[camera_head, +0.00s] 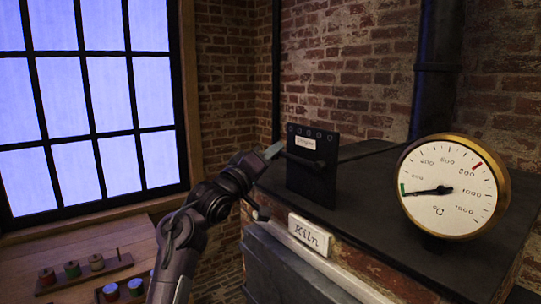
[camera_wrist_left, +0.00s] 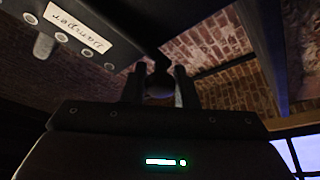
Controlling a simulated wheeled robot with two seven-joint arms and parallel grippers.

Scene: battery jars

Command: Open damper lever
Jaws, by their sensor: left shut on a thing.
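The damper panel (camera_head: 312,183) is a dark upright plate on the kiln top, with a white "Damper" label (camera_head: 306,142). The damper lever (camera_head: 301,158) is a dark rod across the panel's front, running left towards my gripper. My left gripper (camera_head: 273,151) is at the panel's left edge. In the left wrist view, its two fingers (camera_wrist_left: 160,88) are shut on the lever's dark round knob (camera_wrist_left: 158,84). The panel's label also shows there, upside down (camera_wrist_left: 78,27). The fingers largely hide the lever's end in the head view. My right gripper is out of view.
A round temperature gauge (camera_head: 453,187) stands right of the panel on the dark kiln top (camera_head: 375,195). A "Kiln" sign (camera_head: 310,235) is on its front edge. A wooden bench with coloured jars (camera_head: 73,269) is at lower left, below the window.

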